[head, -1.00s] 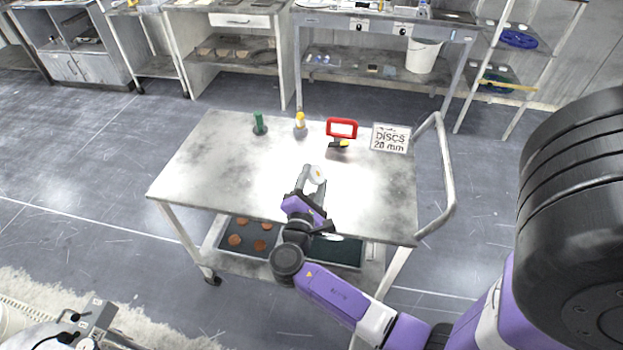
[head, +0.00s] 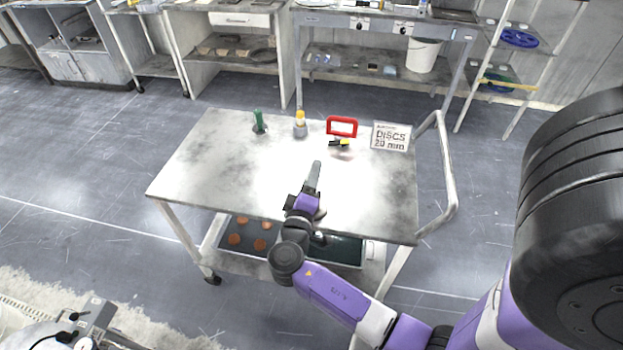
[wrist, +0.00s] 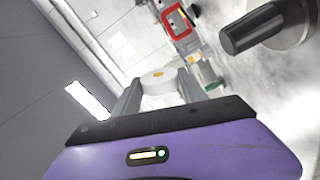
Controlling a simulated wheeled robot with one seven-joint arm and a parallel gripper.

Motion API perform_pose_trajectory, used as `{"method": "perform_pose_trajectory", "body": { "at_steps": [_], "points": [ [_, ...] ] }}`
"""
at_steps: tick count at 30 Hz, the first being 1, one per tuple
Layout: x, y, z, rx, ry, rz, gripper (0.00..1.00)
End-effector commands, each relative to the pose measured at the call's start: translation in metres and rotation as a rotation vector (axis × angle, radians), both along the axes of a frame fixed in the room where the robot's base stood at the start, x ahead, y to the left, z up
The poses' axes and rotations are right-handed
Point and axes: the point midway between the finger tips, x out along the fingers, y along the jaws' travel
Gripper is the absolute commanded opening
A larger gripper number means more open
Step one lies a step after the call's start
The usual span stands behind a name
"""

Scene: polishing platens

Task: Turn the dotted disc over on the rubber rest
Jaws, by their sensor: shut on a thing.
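The dotted disc (wrist: 158,77) is pale with an orange dot and sits between the fingers of my gripper (wrist: 160,92) in the wrist view. My gripper is shut on it. In the head view my gripper (head: 314,175) is above the front middle of the table, seen nearly edge-on, and the disc is hidden there. A black cylinder on a pale round base (wrist: 292,30) shows close by at the upper right of the wrist view. I cannot tell whether it is the rubber rest.
On the table top (head: 210,170) stand a green post (head: 259,121), a yellow-topped post (head: 300,124), a red frame (head: 342,120) and a disc sign (head: 391,136). A rail (head: 448,180) bounds the right side. The table's left half is clear.

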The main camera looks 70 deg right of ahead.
Motion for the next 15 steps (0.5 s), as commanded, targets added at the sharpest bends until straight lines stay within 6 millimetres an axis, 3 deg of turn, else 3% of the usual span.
{"method": "perform_pose_trajectory", "body": {
  "at_steps": [15],
  "points": [
    [-0.0002,0.0002,-0.0040,0.064,-0.458,0.000,0.12]
  ]
}}
